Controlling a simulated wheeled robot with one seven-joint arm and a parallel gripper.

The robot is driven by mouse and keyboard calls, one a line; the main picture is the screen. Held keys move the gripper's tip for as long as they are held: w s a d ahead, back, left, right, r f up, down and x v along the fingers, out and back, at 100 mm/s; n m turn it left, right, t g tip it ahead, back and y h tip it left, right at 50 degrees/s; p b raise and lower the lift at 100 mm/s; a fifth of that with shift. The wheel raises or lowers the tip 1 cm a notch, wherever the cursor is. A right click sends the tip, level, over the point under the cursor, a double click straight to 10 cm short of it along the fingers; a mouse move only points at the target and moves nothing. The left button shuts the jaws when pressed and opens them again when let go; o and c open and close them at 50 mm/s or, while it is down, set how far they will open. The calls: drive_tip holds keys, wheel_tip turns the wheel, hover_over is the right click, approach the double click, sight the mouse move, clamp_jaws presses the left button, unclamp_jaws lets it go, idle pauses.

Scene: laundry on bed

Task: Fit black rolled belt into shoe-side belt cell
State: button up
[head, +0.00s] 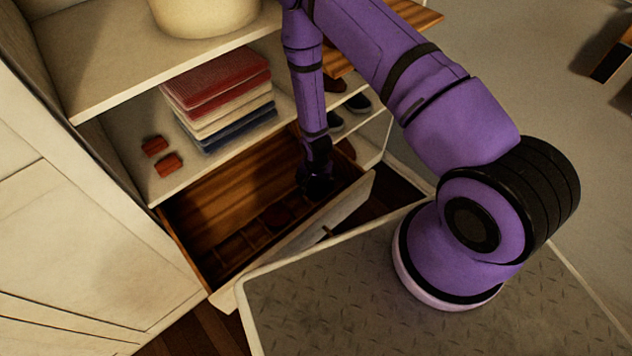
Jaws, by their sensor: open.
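My gripper (317,186) points down into the right part of an open wooden drawer (215,208), the side nearer the shoes. It is dark against the drawer, and its fingertips are hard to make out. A row of small divided cells (238,245) runs along the drawer's front side. A dark reddish-brown round thing (276,217) sits in one cell, left of my gripper; it may be a rolled belt. I cannot pick out the black rolled belt; the dark gripper and shadow may hide it. The cell under my gripper is also hidden.
A shelf above the drawer holds a stack of folded cloths (222,103) and two small red-brown blocks (168,165). Shoes (357,103) stand on shelves to the right, partly behind my arm. The pale drawer front (300,238) stands close to my base.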

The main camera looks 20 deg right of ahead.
wheel_tip(320, 180, up, 12)
drive_tip(key=shift+f, duration=0.15)
idle(0.3)
wheel_tip(320, 180, up, 32)
drive_tip(key=r+n+t, duration=0.1)
drive_tip(key=n+t, duration=0.1)
drive_tip(key=n, duration=0.1)
hover_over(316, 183)
drive_tip(key=w+d, duration=0.1)
drive_tip(key=d, duration=0.2)
drive_tip(key=s+d+r+n+t, duration=0.1)
drive_tip(key=s+r+n, duration=0.1)
drive_tip(key=s+r, duration=0.8)
drive_tip(key=s+d+r+n+t, duration=0.2)
drive_tip(key=s+r, duration=0.8)
drive_tip(key=s, duration=0.2)
drive_tip(key=shift+s+d+r+n, duration=0.25)
drive_tip(key=shift+s+n, duration=0.05)
drive_tip(key=shift+s, duration=0.05)
